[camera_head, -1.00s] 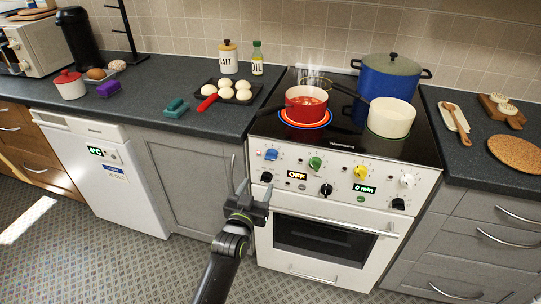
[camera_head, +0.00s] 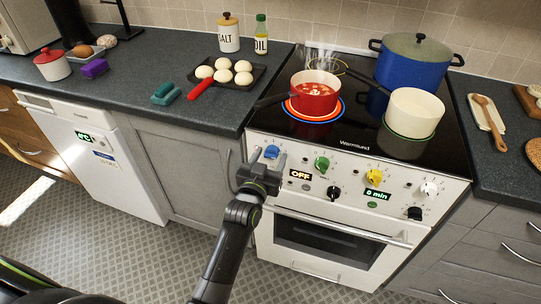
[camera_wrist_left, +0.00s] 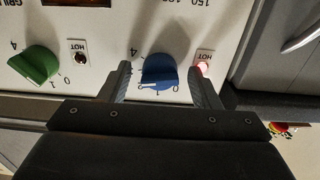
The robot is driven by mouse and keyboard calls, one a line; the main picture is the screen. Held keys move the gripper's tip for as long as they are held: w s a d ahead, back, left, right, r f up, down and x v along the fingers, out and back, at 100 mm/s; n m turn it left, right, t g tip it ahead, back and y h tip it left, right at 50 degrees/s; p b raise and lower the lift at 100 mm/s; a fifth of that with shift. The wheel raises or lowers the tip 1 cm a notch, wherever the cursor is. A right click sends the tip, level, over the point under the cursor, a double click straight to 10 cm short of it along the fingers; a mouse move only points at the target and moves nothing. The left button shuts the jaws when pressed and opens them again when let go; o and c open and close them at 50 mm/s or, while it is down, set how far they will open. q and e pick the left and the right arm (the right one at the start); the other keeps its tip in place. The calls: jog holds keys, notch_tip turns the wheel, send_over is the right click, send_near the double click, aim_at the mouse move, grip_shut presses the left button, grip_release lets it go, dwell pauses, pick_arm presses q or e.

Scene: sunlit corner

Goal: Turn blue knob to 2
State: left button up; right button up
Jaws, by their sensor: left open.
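The blue knob (camera_head: 271,152) is at the left end of the stove's front panel (camera_head: 333,181). In the left wrist view the blue knob (camera_wrist_left: 158,70) sits between my two fingers, with a gap on each side. Digits 0 and 4 show around it; its exact setting is hard to read. My left gripper (camera_head: 262,168) is open in front of the panel, around the knob and not closed on it. My right gripper is not in view.
A green knob (camera_head: 322,163), yellow knob (camera_head: 375,176) and white knob (camera_head: 429,189) are to the right. A red light (camera_wrist_left: 203,68) glows beside the blue knob. A red pot (camera_head: 315,95) steams on a glowing ring. The oven handle (camera_head: 340,228) runs below the panel.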

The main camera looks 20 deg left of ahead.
pick_arm(q)
jog(key=c, duration=1)
jog(key=n+p, duration=0.3)
jog(key=shift+r+n, duration=0.2)
jog(key=shift+n, duration=0.1)
jog(key=shift+n+p, duration=0.65)
jog(key=shift+n, duration=0.45)
jog(key=shift+f+n, duration=0.1)
jog(key=shift+n, duration=0.8)
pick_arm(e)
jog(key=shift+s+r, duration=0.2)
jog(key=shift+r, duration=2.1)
pick_arm(q)
jog(key=shift+d, duration=0.1)
